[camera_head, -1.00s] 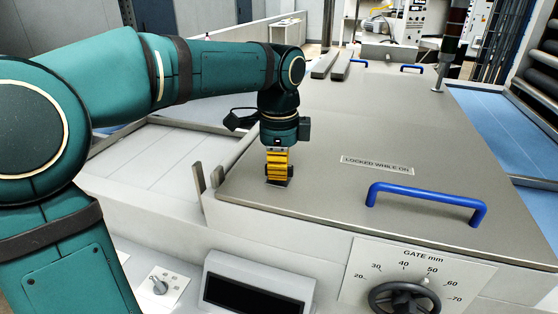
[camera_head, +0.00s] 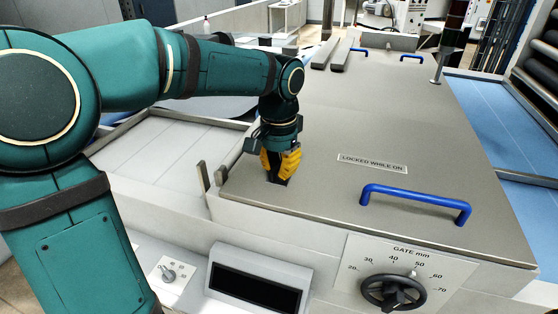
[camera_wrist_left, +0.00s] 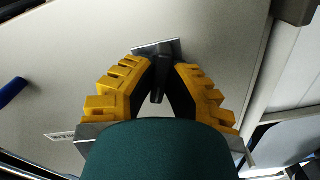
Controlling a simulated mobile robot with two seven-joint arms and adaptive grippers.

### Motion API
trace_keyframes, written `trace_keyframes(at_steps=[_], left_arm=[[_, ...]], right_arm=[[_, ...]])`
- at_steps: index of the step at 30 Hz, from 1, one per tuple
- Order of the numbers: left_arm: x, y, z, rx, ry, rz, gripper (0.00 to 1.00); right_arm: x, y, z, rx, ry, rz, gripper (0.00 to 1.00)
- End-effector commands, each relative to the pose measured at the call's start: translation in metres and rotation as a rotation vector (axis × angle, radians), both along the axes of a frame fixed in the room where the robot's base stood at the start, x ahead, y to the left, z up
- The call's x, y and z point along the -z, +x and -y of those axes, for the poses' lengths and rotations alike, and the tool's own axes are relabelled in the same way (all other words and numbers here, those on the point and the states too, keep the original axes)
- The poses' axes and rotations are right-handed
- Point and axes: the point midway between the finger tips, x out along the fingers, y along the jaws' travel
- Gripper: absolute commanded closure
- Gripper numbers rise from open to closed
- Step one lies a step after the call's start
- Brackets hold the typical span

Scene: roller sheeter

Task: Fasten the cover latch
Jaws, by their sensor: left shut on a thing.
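The grey cover (camera_head: 330,130) lies flat and closed on the machine. It has a blue handle (camera_head: 416,200) and a "LOCKED WHILE ON" label (camera_head: 372,163). My left gripper (camera_head: 280,178), with yellow fingers, points down at the cover's near left corner. In the left wrist view the gripper (camera_wrist_left: 158,78) is shut on the dark latch lever (camera_wrist_left: 157,92), which stands by a small metal plate (camera_wrist_left: 157,46) on the cover. The fingers hide much of the latch, so how far it is turned cannot be told. My right gripper is not in view.
A gate dial with a black handwheel (camera_head: 393,292), a dark display (camera_head: 257,288) and a small switch (camera_head: 168,273) are on the front. An upright metal post (camera_head: 203,174) stands left of the gripper. Blue belt (camera_head: 490,120) runs along the right.

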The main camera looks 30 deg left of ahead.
Motion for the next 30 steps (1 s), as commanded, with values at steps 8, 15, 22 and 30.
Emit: trace_keyframes(at_steps=[8, 15, 22, 30], left_arm=[[0.001, -0.001, 0.0, -0.22, 0.001, -0.007, 1.0], [0.001, -0.001, 0.0, -0.345, 0.001, -0.005, 1.0], [0.002, -0.001, 0.0, -0.402, 0.001, -0.005, 1.0], [0.002, -0.001, 0.0, -0.415, 0.001, -0.005, 1.0]], right_arm=[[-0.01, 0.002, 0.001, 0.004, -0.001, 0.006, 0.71], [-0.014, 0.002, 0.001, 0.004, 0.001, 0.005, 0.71], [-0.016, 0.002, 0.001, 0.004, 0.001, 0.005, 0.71], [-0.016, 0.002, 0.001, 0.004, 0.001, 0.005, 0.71]])
